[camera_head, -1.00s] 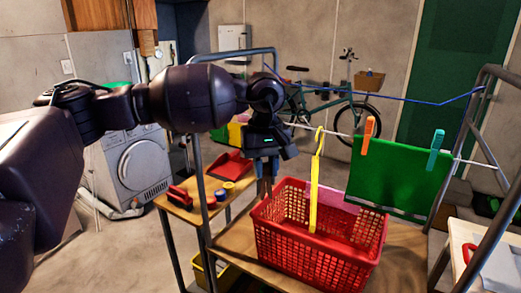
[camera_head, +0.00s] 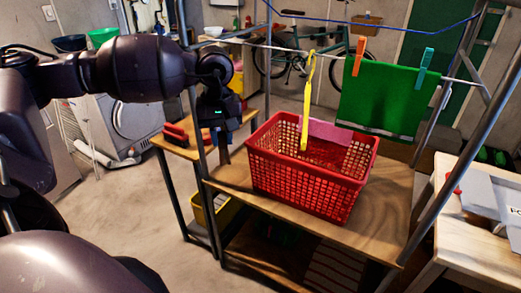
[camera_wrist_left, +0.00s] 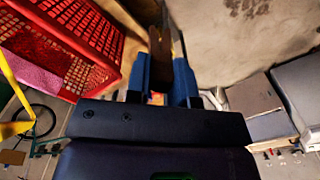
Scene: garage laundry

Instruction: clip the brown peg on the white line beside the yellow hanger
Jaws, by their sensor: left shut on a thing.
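My left gripper (camera_head: 222,150) points down, left of the red basket and below the level of the white line (camera_head: 286,49). In the left wrist view, its blue fingers (camera_wrist_left: 160,75) are shut on the brown peg (camera_wrist_left: 157,55). The peg is apart from the line. The yellow hanger (camera_head: 308,105) hangs from the line, in front of the basket's opening. A green cloth (camera_head: 385,100) hangs on the line to its right under an orange peg (camera_head: 360,52) and a teal peg (camera_head: 426,60). My right gripper is out of view.
The red basket (camera_head: 300,180) stands on a wooden shelf (camera_head: 385,220) and holds a pink cloth (camera_head: 325,130). A blue line (camera_head: 400,26) runs above and behind. Metal posts (camera_head: 190,90) frame the shelf.

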